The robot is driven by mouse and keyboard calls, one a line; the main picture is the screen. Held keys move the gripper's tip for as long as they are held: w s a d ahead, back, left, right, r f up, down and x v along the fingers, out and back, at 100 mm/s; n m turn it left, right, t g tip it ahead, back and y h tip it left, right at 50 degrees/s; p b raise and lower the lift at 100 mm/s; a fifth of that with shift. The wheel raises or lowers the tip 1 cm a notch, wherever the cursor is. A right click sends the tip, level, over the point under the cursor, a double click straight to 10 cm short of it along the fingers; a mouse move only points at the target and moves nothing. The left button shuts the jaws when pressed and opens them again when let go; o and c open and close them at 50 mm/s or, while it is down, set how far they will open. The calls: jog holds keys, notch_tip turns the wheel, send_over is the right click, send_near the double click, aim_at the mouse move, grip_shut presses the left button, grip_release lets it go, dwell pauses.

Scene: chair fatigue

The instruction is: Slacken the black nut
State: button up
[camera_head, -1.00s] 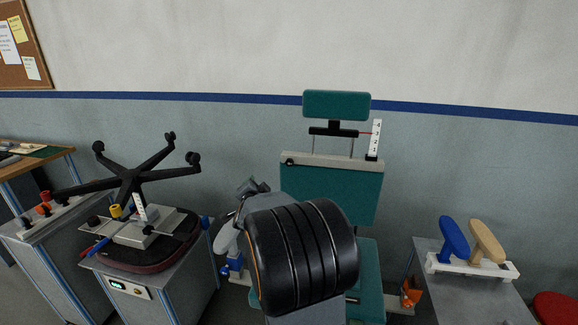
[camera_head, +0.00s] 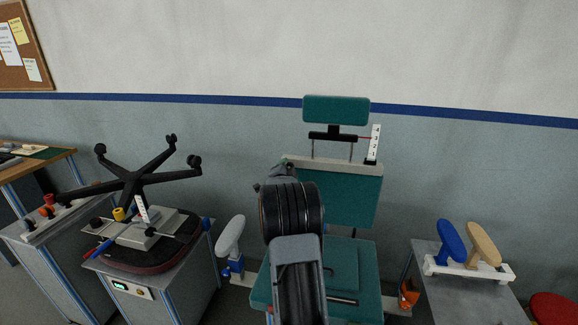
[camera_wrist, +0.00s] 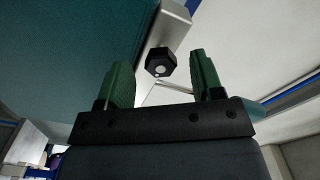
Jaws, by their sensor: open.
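The black nut (camera_wrist: 160,62) shows in the wrist view as a dark hexagonal nut with a pale centre, on a light metal bar (camera_wrist: 172,25). My gripper (camera_wrist: 159,66) is open, with one green finger on each side of the nut's place in the picture and a gap to each. I cannot tell the depth left between fingertips and nut. In the head view my gripper (camera_head: 281,173) is at the left end of the beige bar (camera_head: 345,165) across the top of the teal backrest (camera_head: 352,195). The nut is hidden there.
The teal headrest (camera_head: 336,110) stands above the bar, with a white numbered scale (camera_head: 374,143) at its right. A grey armrest (camera_head: 230,235) stands left of my arm. A bench with a chair base (camera_head: 130,182) is at left; blue and tan pads (camera_head: 467,243) are at right.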

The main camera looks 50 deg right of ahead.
jog(key=shift+x, duration=1)
jog(key=c, duration=0.9)
jog(key=shift+c, duration=0.2)
